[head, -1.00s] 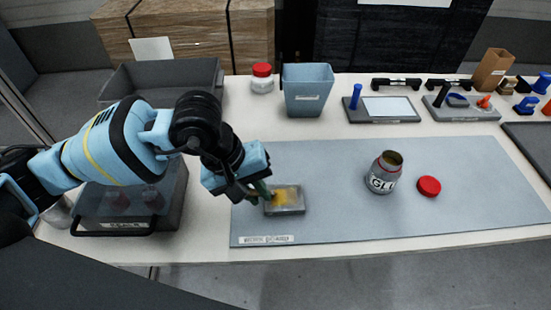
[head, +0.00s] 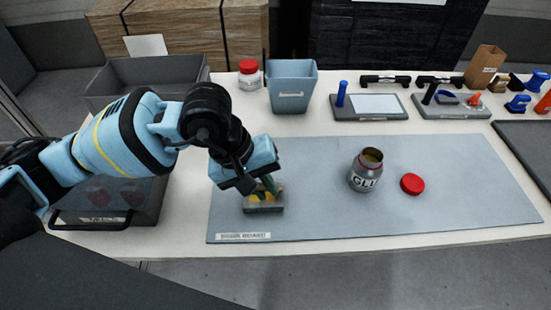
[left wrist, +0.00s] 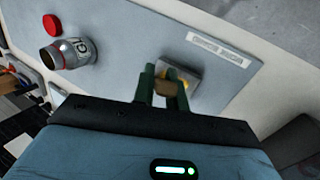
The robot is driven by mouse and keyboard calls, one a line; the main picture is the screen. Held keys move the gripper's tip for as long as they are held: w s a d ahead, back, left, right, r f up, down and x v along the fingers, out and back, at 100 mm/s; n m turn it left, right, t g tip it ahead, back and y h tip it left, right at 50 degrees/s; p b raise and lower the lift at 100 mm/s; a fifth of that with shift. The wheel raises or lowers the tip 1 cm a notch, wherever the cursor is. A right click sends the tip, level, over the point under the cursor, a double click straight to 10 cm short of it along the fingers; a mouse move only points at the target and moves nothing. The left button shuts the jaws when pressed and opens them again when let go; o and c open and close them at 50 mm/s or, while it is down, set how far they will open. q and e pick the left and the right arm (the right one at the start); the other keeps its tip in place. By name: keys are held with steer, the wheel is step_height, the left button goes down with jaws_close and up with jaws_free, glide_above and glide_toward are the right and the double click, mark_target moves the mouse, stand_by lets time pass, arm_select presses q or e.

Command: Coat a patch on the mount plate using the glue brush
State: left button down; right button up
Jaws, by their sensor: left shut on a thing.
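The mount plate (head: 264,209) is a small grey block on the grey-blue mat, with yellow glue on its top; in the left wrist view the plate (left wrist: 208,74) is partly behind the fingers. My left gripper (head: 268,185) is over the plate, its green fingers shut on the glue brush (left wrist: 166,88), which shows as a tan piece between them. The brush tip is hidden, so I cannot tell whether it touches the plate. The open glue jar (head: 366,171) stands upright on the mat, its red lid (head: 412,184) lying beside it. My right gripper is not in view.
A blue-grey bin (head: 292,88) and a red-capped jar (head: 249,76) stand behind. Grey crates are at left; tool trays (head: 370,107) line the back right.

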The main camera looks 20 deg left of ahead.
arm_select(q)
step_height(320, 180, up, 2)
steer(key=shift+d+r, duration=0.1)
steer(key=shift+d, duration=0.05)
steer(key=shift+p+v, duration=0.7)
steer(key=shift+v, duration=0.4)
steer(key=shift+d+r+p, duration=0.15)
steer(key=shift+r+p, duration=0.4)
steer(key=shift+r, duration=1.4)
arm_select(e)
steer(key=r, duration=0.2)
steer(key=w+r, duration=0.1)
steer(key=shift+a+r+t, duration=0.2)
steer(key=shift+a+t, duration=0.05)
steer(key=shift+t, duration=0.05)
arm_select(q)
steer(key=shift+f, duration=0.1)
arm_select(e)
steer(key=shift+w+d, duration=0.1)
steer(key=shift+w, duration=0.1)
